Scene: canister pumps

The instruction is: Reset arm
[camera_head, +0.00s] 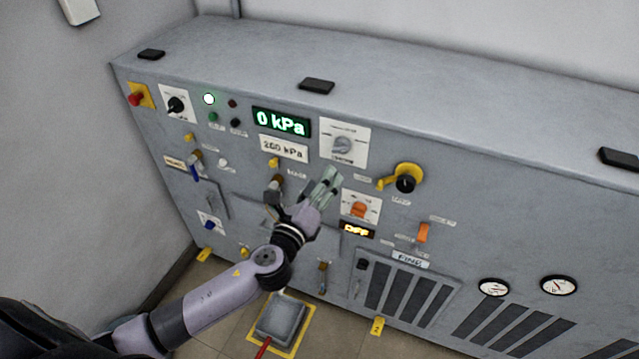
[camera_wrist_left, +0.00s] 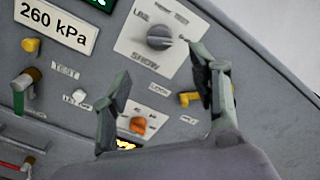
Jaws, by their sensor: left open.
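My left gripper (camera_head: 324,186) is in front of the grey control cabinet (camera_head: 480,222), just below a grey rotary knob (camera_head: 342,147) on a white plate. In the left wrist view its two fingers (camera_wrist_left: 165,90) stand apart with nothing between them. The same knob (camera_wrist_left: 160,37) shows beyond the fingertips, and an orange switch (camera_wrist_left: 137,125) shows lower between them. The gripper appears apart from both. My left arm reaches in from the lower left. My right gripper is not in view.
A display (camera_head: 281,122) reads 0 kPa above a 260 kPa label (camera_head: 283,148). A yellow-and-black handle (camera_head: 405,180) sticks out right of the gripper. A grey pedal box (camera_head: 281,318) sits on the floor below. A red button (camera_head: 136,99) is at far left.

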